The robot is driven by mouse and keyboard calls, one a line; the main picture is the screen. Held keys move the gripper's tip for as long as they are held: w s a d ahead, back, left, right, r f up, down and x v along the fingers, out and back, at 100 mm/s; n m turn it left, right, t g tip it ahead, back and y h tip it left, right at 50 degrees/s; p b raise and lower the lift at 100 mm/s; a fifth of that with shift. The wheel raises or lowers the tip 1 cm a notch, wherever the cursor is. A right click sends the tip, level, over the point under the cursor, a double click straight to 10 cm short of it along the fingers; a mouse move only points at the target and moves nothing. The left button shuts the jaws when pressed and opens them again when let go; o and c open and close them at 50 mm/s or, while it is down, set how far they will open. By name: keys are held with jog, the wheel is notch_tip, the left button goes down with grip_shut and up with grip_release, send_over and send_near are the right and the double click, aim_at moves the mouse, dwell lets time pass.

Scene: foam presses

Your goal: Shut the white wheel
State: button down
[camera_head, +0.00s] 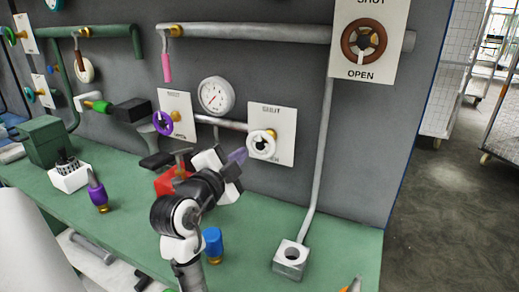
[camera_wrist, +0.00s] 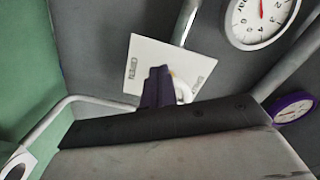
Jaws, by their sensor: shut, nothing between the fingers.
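The white wheel (camera_head: 262,144) is mounted on a pipe end in front of a square plate (camera_head: 286,128) marked SHUT at the top; the lower word is mostly hidden. In the wrist view only part of the white wheel (camera_wrist: 184,92) shows behind my fingers, against the plate (camera_wrist: 147,58). My gripper (camera_head: 238,156) is shut and empty, its purple fingertips just left of and slightly below the wheel. In the wrist view the fingers (camera_wrist: 158,86) overlap the wheel's edge. I cannot tell whether they touch it.
A purple wheel (camera_head: 163,122) and a round gauge (camera_head: 216,95) are to the left. A brown wheel (camera_head: 363,40) is higher at right. On the green bench (camera_head: 335,245) stand a blue-capped object (camera_head: 213,243), a grey block with a hole (camera_head: 291,260) and a red item (camera_head: 170,180).

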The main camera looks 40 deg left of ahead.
jog(key=b+v, duration=0.1)
jog(key=v, duration=0.4)
jog(key=shift+s, duration=0.35)
dwell(0.3)
